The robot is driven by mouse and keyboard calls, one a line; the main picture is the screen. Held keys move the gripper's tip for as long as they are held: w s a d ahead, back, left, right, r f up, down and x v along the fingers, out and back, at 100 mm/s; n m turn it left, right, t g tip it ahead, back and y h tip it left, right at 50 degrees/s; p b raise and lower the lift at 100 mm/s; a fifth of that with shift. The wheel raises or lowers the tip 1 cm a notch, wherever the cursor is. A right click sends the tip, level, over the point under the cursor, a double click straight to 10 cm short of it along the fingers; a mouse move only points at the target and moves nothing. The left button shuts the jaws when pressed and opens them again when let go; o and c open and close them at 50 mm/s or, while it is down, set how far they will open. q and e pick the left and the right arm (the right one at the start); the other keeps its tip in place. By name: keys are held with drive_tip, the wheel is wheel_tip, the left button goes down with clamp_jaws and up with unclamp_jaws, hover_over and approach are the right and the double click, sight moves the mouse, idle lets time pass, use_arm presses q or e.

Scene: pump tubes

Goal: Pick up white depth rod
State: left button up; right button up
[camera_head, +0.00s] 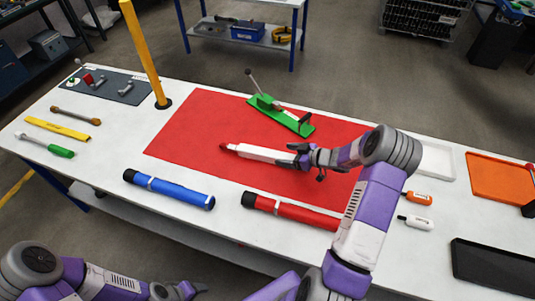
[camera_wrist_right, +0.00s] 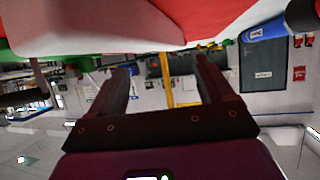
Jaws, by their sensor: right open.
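The white depth rod (camera_head: 262,152) lies on the red mat (camera_head: 190,130), its red tip pointing left. My right gripper (camera_head: 305,155) is at the rod's right end, low over the mat. In the right wrist view, my open right gripper (camera_wrist_right: 165,72) has a gap between its fingers. A large white surface, apparently the rod (camera_wrist_right: 110,30), fills the top left there, close to the fingertips. I cannot tell whether the rod's end is between the fingers or touching them. My left gripper (camera_head: 182,290) is at the bottom edge, away from the table; its jaws are unclear.
A green clamp (camera_head: 280,113) stands on the mat behind the rod. A blue tube (camera_head: 168,188) and a red tube (camera_head: 292,212) lie in front. A yellow post (camera_head: 143,50) stands at the back left. An orange tray (camera_head: 500,178) is at right.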

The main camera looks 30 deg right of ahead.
sight(266, 151)
drive_tip(key=shift+x, duration=1.2)
drive_tip(key=x, duration=0.1)
drive_tip(key=b+x, duration=0.1)
drive_tip(key=x, duration=0.3)
drive_tip(key=shift+w+a+r, duration=0.15)
drive_tip(key=shift+a+r, duration=0.05)
drive_tip(key=shift+a, duration=0.05)
drive_tip(key=c, duration=1.4)
drive_tip(key=shift+r, duration=0.1)
